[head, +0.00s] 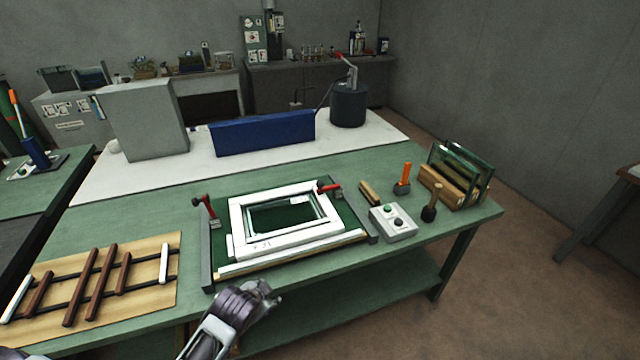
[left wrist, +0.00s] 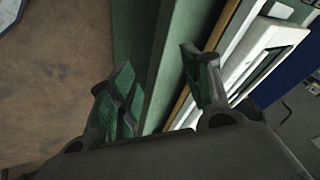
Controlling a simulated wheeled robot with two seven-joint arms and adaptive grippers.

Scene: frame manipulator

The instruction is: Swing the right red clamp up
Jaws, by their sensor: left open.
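The right red clamp (head: 328,187) is at the top right corner of the white frame (head: 242,243). Its red handle looks to lie low over the frame's corner. The left red clamp (head: 210,209) is at the frame's left side, with its red handle tilted up. The white frame lies flat on a green fixture on the bench and also shows in the left wrist view (left wrist: 262,42). My left gripper (head: 270,297) is open and empty at the bench's front edge, in front of the frame and apart from both clamps. In the left wrist view its two fingers (left wrist: 158,82) are spread. My right gripper is not seen.
Right of the frame stand a button box (head: 393,222), a mallet (head: 431,205), an orange-handled tool (head: 403,178) and a wooden rack (head: 450,188) with glass panes. A board with wooden strips (head: 95,275) lies at left. A blue block (head: 262,133) stands behind.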

